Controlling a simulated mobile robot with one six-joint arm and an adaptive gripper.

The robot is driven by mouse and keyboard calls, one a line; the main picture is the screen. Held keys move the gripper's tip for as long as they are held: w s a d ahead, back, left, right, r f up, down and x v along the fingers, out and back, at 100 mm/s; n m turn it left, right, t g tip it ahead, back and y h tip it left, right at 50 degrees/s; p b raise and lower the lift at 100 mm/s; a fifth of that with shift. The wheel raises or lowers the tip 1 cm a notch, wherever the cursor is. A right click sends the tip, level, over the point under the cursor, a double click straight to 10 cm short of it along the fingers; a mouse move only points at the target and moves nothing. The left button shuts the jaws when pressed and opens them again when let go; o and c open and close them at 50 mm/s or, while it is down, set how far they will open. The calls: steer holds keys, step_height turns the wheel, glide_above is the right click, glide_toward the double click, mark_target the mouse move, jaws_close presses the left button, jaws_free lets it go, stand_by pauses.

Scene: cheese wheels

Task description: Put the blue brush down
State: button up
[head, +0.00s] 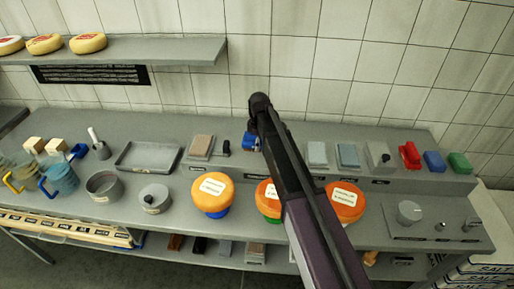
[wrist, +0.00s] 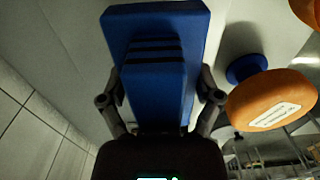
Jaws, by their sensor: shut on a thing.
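The blue brush (wrist: 155,20) fills the upper middle of the wrist view, a blue block with dark stripes. My gripper (wrist: 160,95) is shut on it, with a finger on each side. In the head view, part of the blue brush (head: 248,140) shows at the back of the grey bench (head: 140,210), beside my dark arm. My arm hides most of my gripper and the brush there. I cannot tell whether the brush touches the bench.
A brown block (head: 201,145) is left of the brush, and grey-blue blocks (head: 317,153) are right. Red (head: 409,155), blue (head: 434,161) and green (head: 459,162) items sit farther right. An empty grey tray (head: 148,157) lies left.

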steer(key=shift+w, duration=0.2)
steer(key=shift+w+a, duration=0.2)
steer(key=shift+w, duration=0.35)
steer(key=shift+w+f+b, duration=0.1)
steer(key=shift+f+b, duration=0.25)
steer(key=shift+b, duration=0.05)
steer(key=shift+f+b, duration=1.45)
steer(key=shift+f, duration=0.15)
steer(key=o, duration=0.8)
step_height(320, 180, up, 12)
steer(key=p, duration=1.2)
